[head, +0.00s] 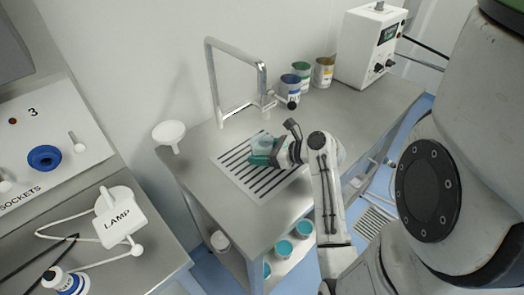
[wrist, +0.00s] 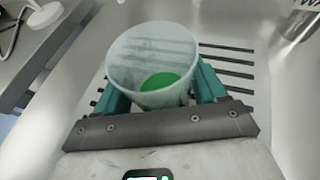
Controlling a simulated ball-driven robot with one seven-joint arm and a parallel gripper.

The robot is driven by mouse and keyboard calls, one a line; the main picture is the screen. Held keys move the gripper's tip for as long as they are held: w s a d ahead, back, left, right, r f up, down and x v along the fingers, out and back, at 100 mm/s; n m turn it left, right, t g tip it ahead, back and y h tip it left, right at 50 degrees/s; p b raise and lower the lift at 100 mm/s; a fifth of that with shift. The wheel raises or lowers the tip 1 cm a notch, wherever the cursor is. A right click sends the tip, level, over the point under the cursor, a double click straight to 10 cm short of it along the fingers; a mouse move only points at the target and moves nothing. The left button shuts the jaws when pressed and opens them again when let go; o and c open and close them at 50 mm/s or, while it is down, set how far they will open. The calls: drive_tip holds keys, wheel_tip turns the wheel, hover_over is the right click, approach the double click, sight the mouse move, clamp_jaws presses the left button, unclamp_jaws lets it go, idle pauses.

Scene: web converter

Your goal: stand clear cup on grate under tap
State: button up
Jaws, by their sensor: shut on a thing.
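The clear cup (wrist: 152,58) is between the green fingers of my gripper (wrist: 160,92) in the wrist view. It looks upright, and a green patch shows at its bottom. In the head view the cup (head: 262,140) is partly hidden by my gripper (head: 264,158), over the slotted grate (head: 240,180). The grate's dark slots also show behind the cup in the wrist view. I cannot tell whether the cup touches the grate. The tap (head: 262,75) rises from the bench behind the grate, its bent pipe reaching over towards the right.
A white funnel (head: 169,133) is at the bench's left corner. Blue, green and yellow labelled cans (head: 296,86) stand behind on the right, near a white box with knobs (head: 370,45). A lamp plug (head: 118,216) and socket panel are on the left bench.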

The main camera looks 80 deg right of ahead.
drive_tip(key=o, duration=1.1)
drive_tip(key=shift+f, duration=0.1)
drive_tip(key=shift+o, duration=0.2)
drive_tip(key=v, duration=1.2)
